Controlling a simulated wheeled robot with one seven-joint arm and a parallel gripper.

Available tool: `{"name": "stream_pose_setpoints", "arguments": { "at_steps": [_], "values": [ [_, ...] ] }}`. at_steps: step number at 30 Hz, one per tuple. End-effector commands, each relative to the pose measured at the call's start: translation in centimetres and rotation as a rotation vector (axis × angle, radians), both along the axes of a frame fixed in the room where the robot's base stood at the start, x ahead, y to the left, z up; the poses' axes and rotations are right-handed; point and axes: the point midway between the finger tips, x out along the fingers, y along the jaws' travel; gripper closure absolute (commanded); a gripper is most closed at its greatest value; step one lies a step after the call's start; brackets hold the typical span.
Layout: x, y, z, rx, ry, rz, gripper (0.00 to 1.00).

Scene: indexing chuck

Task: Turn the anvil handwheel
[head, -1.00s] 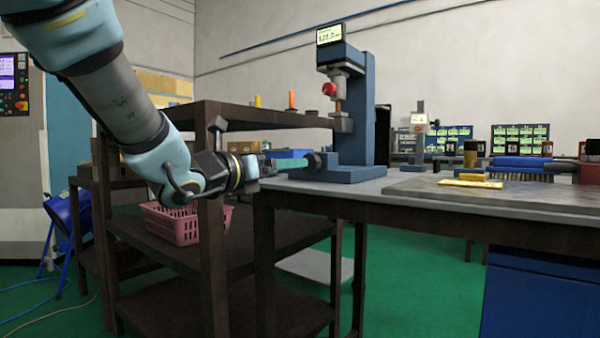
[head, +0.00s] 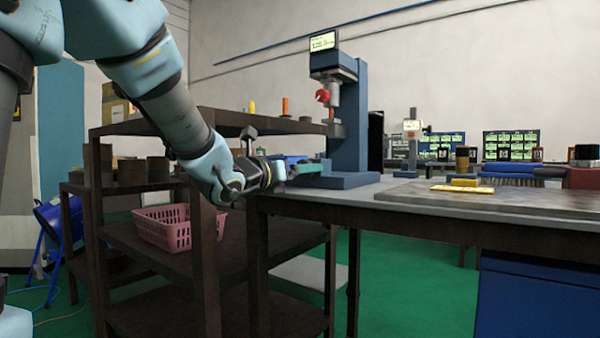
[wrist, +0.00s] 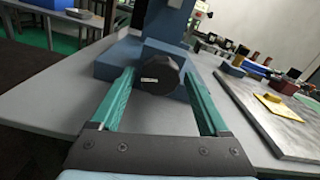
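The anvil handwheel (wrist: 160,75) is a dark, faceted knob with a small white label, on the front of the blue stand's base (wrist: 118,62) in the wrist view. My gripper (head: 306,166) is at the stand's base, its teal fingers pointing at it. In the wrist view the fingers are wide apart, with the handwheel between their tips. The left tip looks very close to the rim; I cannot tell whether either finger touches it. In the head view the fingers hide most of the handwheel. The blue stand (head: 346,120) carries a display (head: 322,41) and a red knob (head: 322,96).
The grey bench (head: 375,190) continues right, with a plate (head: 420,197), a yellow block (head: 464,183) and a blue brush (head: 515,167). A dark shelf rack (head: 215,250) with a pink basket (head: 165,228) stands left, close under my arm.

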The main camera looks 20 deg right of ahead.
Motion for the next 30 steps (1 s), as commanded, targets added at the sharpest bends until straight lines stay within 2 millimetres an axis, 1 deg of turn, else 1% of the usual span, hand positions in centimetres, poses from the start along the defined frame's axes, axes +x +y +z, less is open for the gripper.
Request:
{"name": "stream_pose_setpoints", "arguments": {
  "at_steps": [1, 2, 19, 26, 30],
  "values": [
    [0.00, 0.01, 0.00, 0.000, 0.000, 0.000, 0.28],
    [0.00, 0.02, 0.00, 0.000, 0.000, 0.000, 0.31],
    [0.00, 0.03, -0.01, 0.000, 0.000, 0.000, 0.95],
    [-0.01, 0.04, -0.07, -0.008, 0.014, 0.000, 0.96],
    [-0.02, 0.03, -0.14, -0.030, 0.055, 0.001, 0.96]
  ]
}}
